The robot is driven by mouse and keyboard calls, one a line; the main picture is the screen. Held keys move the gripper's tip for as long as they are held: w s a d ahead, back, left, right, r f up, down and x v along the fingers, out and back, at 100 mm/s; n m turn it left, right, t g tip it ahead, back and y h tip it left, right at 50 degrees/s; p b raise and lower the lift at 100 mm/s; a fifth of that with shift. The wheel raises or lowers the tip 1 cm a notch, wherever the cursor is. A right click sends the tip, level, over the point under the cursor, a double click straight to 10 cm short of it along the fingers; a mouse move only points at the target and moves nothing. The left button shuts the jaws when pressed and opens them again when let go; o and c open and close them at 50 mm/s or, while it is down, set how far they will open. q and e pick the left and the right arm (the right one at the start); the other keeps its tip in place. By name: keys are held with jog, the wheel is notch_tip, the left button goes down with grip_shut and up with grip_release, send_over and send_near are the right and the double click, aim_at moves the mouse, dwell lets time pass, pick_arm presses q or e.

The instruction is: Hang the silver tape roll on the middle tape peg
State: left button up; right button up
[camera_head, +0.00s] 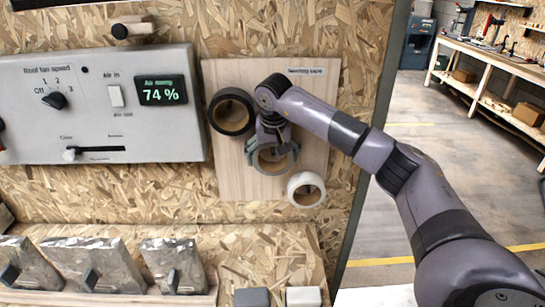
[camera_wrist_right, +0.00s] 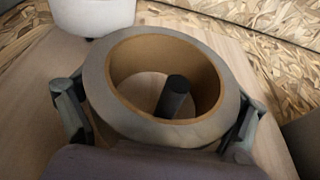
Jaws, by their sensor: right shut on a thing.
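The silver tape roll (camera_head: 272,171) is in front of the wooden tape board in the head view. My right gripper (camera_head: 273,152) is shut on it, with a finger on each side of the ring. In the right wrist view the roll (camera_wrist_right: 196,132) faces me, its brown core open. The dark middle peg (camera_wrist_right: 175,96) shows inside the hole, off-centre to the right. The peg's base is hidden, and I cannot tell how far the ring sits over it. My left gripper is out of view.
A black tape roll (camera_head: 231,130) hangs at the upper left of the board (camera_head: 228,180), and a white roll (camera_head: 306,199) at the lower right. Both are close to my gripper. A grey control panel (camera_head: 100,130) is on the left. Silver pouches (camera_head: 97,262) stand below.

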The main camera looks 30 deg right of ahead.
aim_at(273, 149)
jog(key=o, duration=1.1)
jog(key=shift+r, duration=0.35)
jog(key=v, duration=0.2)
jog(key=shift+s+a+r, duration=0.15)
jog(key=shift+s+r, duration=0.1)
jog(key=s+a, duration=0.6)
jog(key=s, duration=0.4)
jog(key=shift+s+f, duration=0.1)
jog(key=shift+f, duration=0.1)
